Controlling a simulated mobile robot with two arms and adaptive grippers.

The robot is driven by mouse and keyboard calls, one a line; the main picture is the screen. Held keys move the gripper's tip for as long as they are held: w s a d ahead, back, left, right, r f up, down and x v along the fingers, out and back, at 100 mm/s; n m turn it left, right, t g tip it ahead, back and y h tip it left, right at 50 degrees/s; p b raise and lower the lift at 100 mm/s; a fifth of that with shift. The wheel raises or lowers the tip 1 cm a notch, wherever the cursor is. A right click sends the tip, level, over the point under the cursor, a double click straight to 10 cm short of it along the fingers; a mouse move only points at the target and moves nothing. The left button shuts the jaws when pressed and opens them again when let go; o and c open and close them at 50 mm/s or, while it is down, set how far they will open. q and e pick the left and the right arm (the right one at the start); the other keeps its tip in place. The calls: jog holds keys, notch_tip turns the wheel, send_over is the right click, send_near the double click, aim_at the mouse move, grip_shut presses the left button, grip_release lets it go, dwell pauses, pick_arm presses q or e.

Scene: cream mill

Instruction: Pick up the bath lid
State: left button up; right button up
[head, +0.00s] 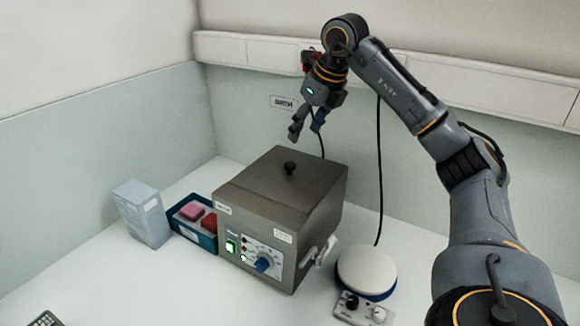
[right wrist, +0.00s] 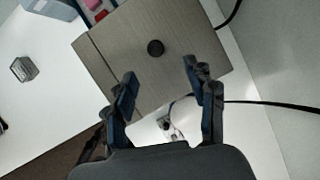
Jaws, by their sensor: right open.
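The bath lid (head: 262,178) is the flat grey-brown top of the metal water bath (head: 250,228). A black knob (head: 290,168) stands on the lid. In the right wrist view the lid (right wrist: 130,75) fills the upper middle, with its knob (right wrist: 155,47) beyond my fingertips. My right gripper (head: 306,131) hangs above the back of the bath, fingers pointing down, open and empty. In the right wrist view its two fingers (right wrist: 158,72) stand apart on either side below the knob, touching nothing I can make out. My left gripper is in neither view.
A blue tray (head: 207,243) with pink and red blocks and a pale box (head: 142,213) stand left of the bath. A round white-topped device (head: 366,270) and a small control box (head: 359,308) stand right. A black cable (head: 379,170) hangs along the wall.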

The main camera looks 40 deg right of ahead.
aim_at(291, 165)
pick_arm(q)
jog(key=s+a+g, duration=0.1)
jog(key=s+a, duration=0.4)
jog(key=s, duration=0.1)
pick_arm(e)
jog(key=f, duration=0.1)
jog(key=w+f, duration=0.1)
jog(key=f, duration=0.1)
jog(key=a+f, duration=0.1)
jog(key=f, duration=0.1)
jog(key=shift+w+a+p, duration=0.1)
jog(key=shift+w+p, duration=0.05)
jog(key=shift+p, duration=0.25)
jog(key=p+x, duration=0.1)
jog(key=x, duration=0.2)
jog(key=shift+w+p, duration=0.1)
jog(key=shift+p, duration=0.3)
jog(key=x, duration=0.2)
jog(key=shift+f+p, duration=0.3)
jog(key=shift+p, duration=0.05)
jog(key=shift+w+f, duration=0.2)
jog(key=shift+f, duration=0.2)
jog(key=c, duration=0.5)
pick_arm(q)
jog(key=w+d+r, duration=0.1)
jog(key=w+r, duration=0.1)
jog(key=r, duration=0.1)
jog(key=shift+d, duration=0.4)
pick_arm(e)
grip_shut()
